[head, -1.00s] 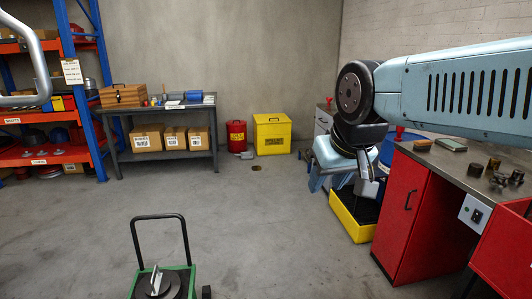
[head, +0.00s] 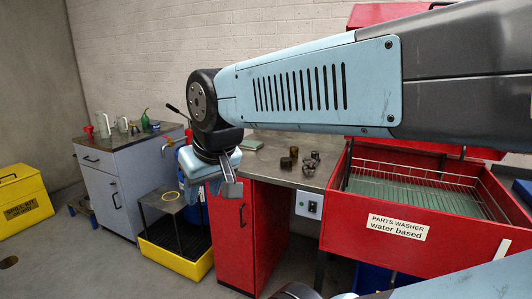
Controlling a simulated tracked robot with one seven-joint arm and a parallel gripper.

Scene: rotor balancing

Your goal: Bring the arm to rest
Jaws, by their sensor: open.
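My arm reaches in from the right in the head view, and its light blue forearm crosses the upper part of the picture. My gripper (head: 229,186) hangs below the dark wrist joint at the arm's end. It is open, and I see nothing held in it. It shows in front of the left end of the workbench (head: 277,177) and its red cabinet (head: 232,228). The wrist hides part of the gripper and part of the things behind it.
A red parts washer (head: 400,222) with a wire basket stands at the right. Small metal parts (head: 310,163) lie on the bench. A grey cabinet (head: 104,187) with bottles, a yellow tray (head: 172,257) and a yellow bin (head: 22,203) are at the left.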

